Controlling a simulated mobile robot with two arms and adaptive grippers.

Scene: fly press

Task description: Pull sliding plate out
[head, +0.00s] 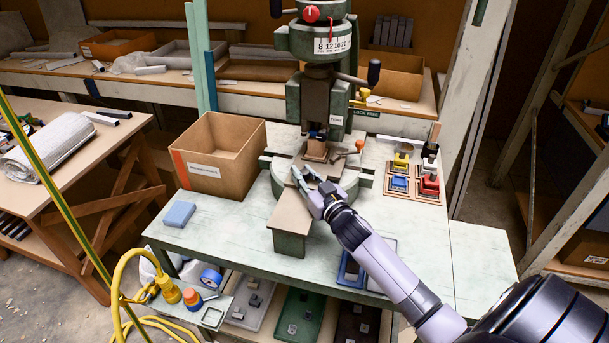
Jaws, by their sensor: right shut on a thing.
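The green fly press (313,98) stands at the back of the pale worktable. The sliding plate (290,218) is a beige strip running from the press base toward the table's front edge, over a green block. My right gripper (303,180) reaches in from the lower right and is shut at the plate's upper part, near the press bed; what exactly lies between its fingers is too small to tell. A small brown block (317,150) sits under the press ram, behind the gripper. My left gripper is not in view.
An open cardboard box (221,155) stands left of the press, with a blue block (179,214) in front of it. A wooden rack of coloured pieces (414,182) is at the right. Blue-framed trays (352,270) lie near the front edge, beside my right arm.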

